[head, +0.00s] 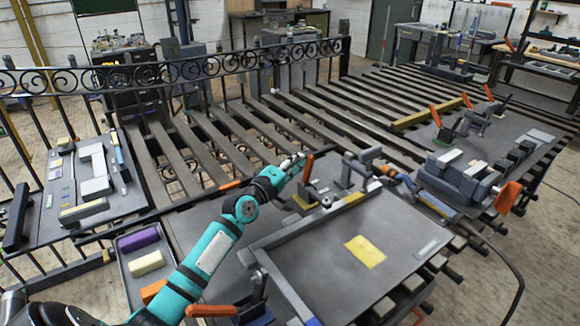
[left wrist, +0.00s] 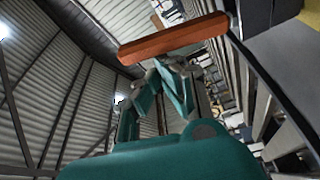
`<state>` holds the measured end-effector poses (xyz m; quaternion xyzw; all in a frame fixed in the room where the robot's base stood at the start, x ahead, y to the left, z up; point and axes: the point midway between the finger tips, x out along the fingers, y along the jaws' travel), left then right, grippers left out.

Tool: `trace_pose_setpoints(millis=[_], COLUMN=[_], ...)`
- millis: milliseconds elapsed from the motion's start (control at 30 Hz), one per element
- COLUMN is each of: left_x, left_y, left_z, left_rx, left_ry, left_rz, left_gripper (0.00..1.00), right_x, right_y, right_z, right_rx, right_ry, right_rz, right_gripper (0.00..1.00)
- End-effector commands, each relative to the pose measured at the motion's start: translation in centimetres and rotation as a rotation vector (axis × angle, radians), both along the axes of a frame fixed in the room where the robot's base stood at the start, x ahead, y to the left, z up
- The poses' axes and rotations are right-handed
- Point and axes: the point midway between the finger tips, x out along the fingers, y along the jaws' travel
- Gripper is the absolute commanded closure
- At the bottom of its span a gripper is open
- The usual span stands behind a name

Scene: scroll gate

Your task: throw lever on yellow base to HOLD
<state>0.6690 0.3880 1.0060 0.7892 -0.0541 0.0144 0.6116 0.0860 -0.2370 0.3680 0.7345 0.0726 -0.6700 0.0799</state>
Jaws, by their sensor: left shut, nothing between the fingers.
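My left arm reaches in from the lower left in the head view, and my left gripper (head: 296,162) is shut and empty over the dark table. A lever with an orange handle (head: 308,168) stands just right of the fingertips; whether they touch I cannot tell. In the left wrist view a large orange bar (left wrist: 172,38) crosses in front of my gripper. No HOLD mark is readable. My right gripper is not in view.
A grey clamp-like fixture (head: 362,165) stands right of the gripper. A yellow plate (head: 364,251) lies on the table. Other orange-handled levers (head: 435,116) stand on the back right table. Grey blocks (head: 461,178) sit at the right. A scrolled iron railing (head: 190,68) runs behind.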

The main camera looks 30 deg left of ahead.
Motion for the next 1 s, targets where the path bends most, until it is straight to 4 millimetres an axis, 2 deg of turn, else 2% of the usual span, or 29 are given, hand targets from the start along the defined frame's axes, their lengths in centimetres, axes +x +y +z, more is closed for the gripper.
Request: trace_pose_setpoints(millis=[467, 567, 800, 1000], left_x=[-0.4, -1.5, -6.6, -10.2], left_y=[-0.2, -0.1, 0.2, 0.5], left_z=[0.0, -0.2, -0.9, -1.1], left_rx=[0.019, 0.020, 0.022, 0.021], left_ry=[-0.007, -0.005, -0.002, -0.003], left_rz=[-0.001, -0.001, -0.001, -0.002], left_gripper=[1.00, 1.00, 1.00, 1.00], right_x=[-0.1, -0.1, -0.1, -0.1], right_y=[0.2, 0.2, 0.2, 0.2], right_z=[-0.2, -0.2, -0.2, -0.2], right_rx=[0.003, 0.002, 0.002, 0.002], right_ry=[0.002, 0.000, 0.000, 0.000], right_rz=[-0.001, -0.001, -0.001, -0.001], right_gripper=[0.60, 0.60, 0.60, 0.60])
